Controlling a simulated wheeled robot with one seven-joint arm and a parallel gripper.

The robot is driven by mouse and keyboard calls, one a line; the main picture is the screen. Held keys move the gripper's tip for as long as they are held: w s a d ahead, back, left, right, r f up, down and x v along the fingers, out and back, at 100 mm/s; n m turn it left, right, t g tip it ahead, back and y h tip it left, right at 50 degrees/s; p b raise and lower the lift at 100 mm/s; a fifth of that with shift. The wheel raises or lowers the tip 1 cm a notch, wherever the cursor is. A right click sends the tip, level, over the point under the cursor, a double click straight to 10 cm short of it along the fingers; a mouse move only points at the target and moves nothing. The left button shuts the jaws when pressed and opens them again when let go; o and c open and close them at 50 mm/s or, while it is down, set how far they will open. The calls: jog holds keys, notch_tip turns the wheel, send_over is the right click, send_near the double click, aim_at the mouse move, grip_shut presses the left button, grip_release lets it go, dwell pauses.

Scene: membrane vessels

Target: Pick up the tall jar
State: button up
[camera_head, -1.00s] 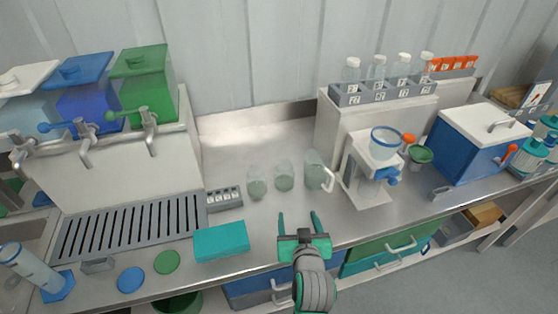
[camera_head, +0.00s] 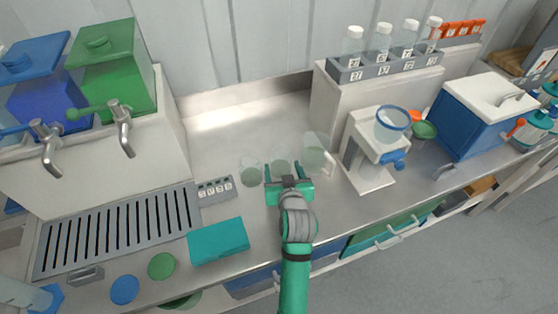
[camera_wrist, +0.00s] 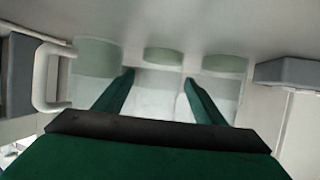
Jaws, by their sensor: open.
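Three clear vessels with pale greenish contents stand in a row on the steel counter in the head view: a left one (camera_head: 251,172), a middle one (camera_head: 281,165) and a larger right one with a handle (camera_head: 314,150). I cannot tell for sure which is the tall jar; the handled one looks tallest. My gripper (camera_head: 283,172) is open and empty, its fingers pointing at the middle vessel and partly covering it. In the wrist view the middle vessel (camera_wrist: 163,60) lies ahead between the fingertips, the handled vessel (camera_wrist: 95,58) left, the other (camera_wrist: 224,64) right.
A teal block (camera_head: 218,240) and a numbered grey rack (camera_head: 215,190) lie left of my gripper. A white device with a blue-rimmed cup (camera_head: 378,150) stands close right of the handled vessel. A raised shelf holds bottles in a grey rack (camera_head: 385,68). Counter behind the vessels is clear.

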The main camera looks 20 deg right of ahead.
aim_at(288, 154)
jog(key=shift+w+d+f, duration=0.1)
jog(key=shift+w+d, duration=0.1)
jog(key=shift+w, duration=0.1)
jog(key=x, duration=0.4)
jog(key=shift+w+a, duration=0.15)
jog(key=shift+a, duration=0.1)
jog(key=shift+d, duration=0.1)
jog(key=c, duration=0.9)
jog(key=shift+r, duration=0.65)
notch_tip(288, 154, up, 2)
jog(key=shift+r, duration=0.1)
jog(key=s+r, duration=0.4)
jog(key=r, duration=0.1)
jog(key=shift+s+d+r, duration=0.25)
jog(key=shift+s+d, duration=0.05)
jog(key=shift+s, duration=0.05)
jog(key=s+r, duration=0.1)
jog(key=s, duration=0.2)
jog(key=s+r, duration=0.1)
jog(key=s, duration=0.2)
jog(key=s+d+r, duration=0.1)
jog(key=s+r, duration=0.1)
jog(key=s, duration=0.1)
jog(key=shift+s+r, duration=0.1)
